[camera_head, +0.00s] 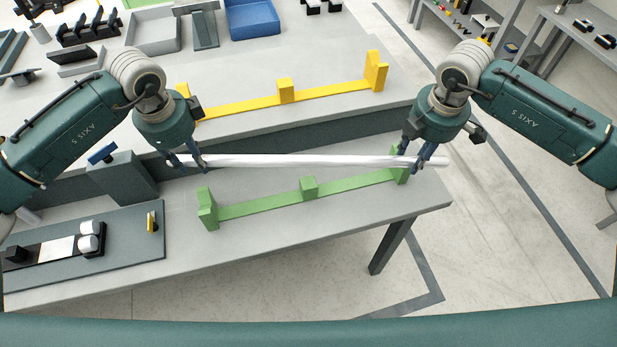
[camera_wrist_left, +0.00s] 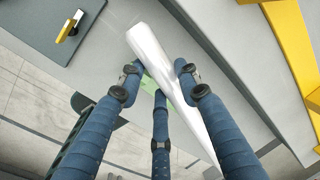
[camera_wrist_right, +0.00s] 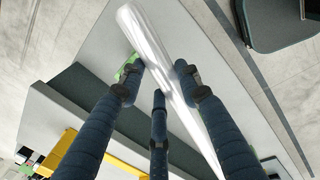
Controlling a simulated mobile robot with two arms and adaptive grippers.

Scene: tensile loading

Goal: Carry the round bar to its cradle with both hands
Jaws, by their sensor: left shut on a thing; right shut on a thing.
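The round bar (camera_head: 300,160) is a long, shiny, pale metal rod. It lies nearly level across the head view, above the table and apart from both cradles as far as I can see. My left gripper (camera_head: 187,163) is shut on it near its left end; the bar also shows between the fingers in the left wrist view (camera_wrist_left: 163,62). My right gripper (camera_head: 421,160) is shut on it near its right end, and the bar crosses the right wrist view (camera_wrist_right: 150,45). A green cradle (camera_head: 255,207) stands on the front table below the bar. A yellow cradle (camera_head: 325,94) stands behind it.
The front table (camera_head: 330,225) has a dark panel with a small device (camera_head: 60,247) at its left. A dark block with a blue top (camera_head: 115,170) stands near my left gripper. Trays and a blue bin (camera_head: 252,18) lie at the back. Shelves stand upper right.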

